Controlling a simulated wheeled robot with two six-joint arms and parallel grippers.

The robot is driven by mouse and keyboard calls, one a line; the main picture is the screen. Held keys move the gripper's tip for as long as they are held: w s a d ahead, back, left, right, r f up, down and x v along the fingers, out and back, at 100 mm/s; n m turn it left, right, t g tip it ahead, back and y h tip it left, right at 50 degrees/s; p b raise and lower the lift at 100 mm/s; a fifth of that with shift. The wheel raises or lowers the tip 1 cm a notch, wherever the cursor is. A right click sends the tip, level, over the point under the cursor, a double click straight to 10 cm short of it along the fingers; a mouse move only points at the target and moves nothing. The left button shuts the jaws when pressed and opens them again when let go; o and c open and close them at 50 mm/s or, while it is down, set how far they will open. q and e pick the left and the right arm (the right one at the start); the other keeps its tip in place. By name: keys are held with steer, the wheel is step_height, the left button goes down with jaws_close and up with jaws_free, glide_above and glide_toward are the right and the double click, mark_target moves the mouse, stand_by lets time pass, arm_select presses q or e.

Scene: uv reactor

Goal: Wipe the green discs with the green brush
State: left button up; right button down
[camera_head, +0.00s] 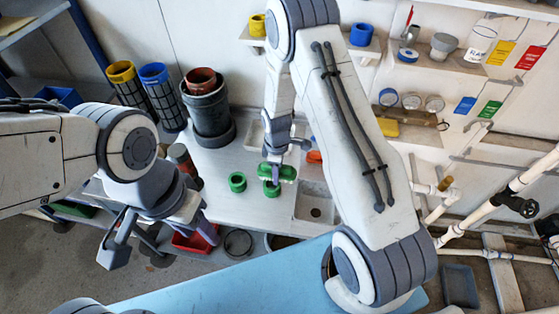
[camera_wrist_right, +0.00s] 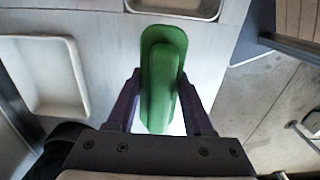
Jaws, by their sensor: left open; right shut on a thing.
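Two green discs lie on the white bench in the head view: one on the left (camera_head: 237,182) and one to its right (camera_head: 271,189). My right gripper (camera_head: 276,163) is shut on the green brush (camera_head: 287,173), which is over or on the right disc; I cannot tell if they touch. In the right wrist view the brush (camera_wrist_right: 163,70) sits between the fingers of the right gripper (camera_wrist_right: 160,100), and no disc shows there. My left gripper (camera_head: 160,240) is open and empty, low at the left, in front of the bench.
A white tray (camera_head: 315,203) is right of the discs. A dark pot (camera_head: 207,113) and the blue-topped (camera_head: 153,72) and yellow-topped (camera_head: 121,71) cylinders stand at the bench's back left. A red bin (camera_head: 190,242) is near the left gripper. White pipes (camera_head: 500,200) stand at right.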

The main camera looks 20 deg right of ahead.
steer(key=shift+r+p, duration=1.05)
steer(key=shift+r, duration=0.75)
steer(key=shift+s, duration=0.1)
